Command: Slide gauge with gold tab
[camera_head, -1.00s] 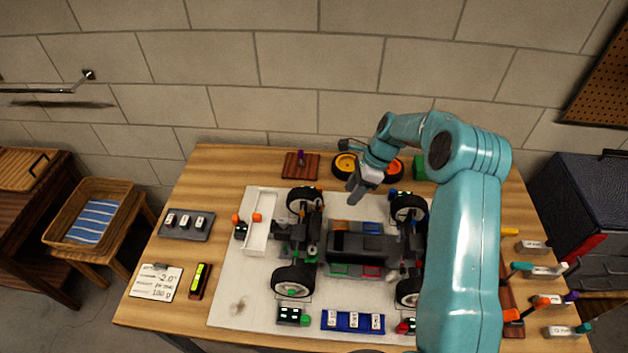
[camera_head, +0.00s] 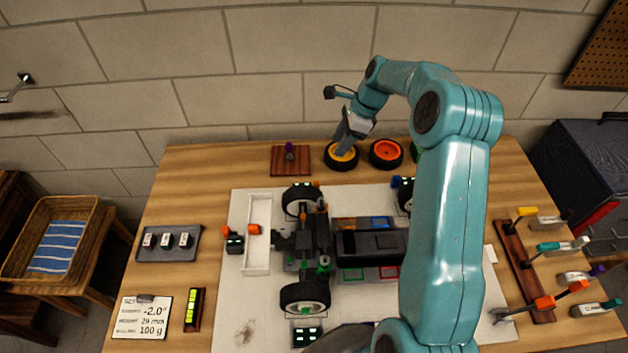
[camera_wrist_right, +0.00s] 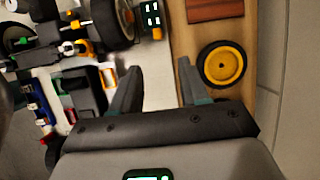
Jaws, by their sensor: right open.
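A small black gauge (camera_head: 314,185) stands behind the car's back-left wheel, mostly hidden by the tyre in the head view. In the right wrist view this gauge (camera_wrist_right: 151,15) shows green display marks and an orange-gold tab at its lower edge. My right gripper (camera_head: 345,146) is open and empty, overlapping the yellow-hubbed wheel in the head view. In the right wrist view the spread fingers (camera_wrist_right: 158,80) have bare mat and table between them, and the gauge lies beyond them at the top. My left gripper is out of view.
The RC car (camera_head: 350,245) fills the middle of the white mat (camera_head: 250,315). Other gauges stand at the left (camera_head: 234,243), front (camera_head: 306,334) and back right (camera_head: 403,183). A yellow-hubbed wheel (camera_wrist_right: 223,65), an orange-hubbed wheel (camera_head: 386,153) and a brown block (camera_head: 277,160) line the back.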

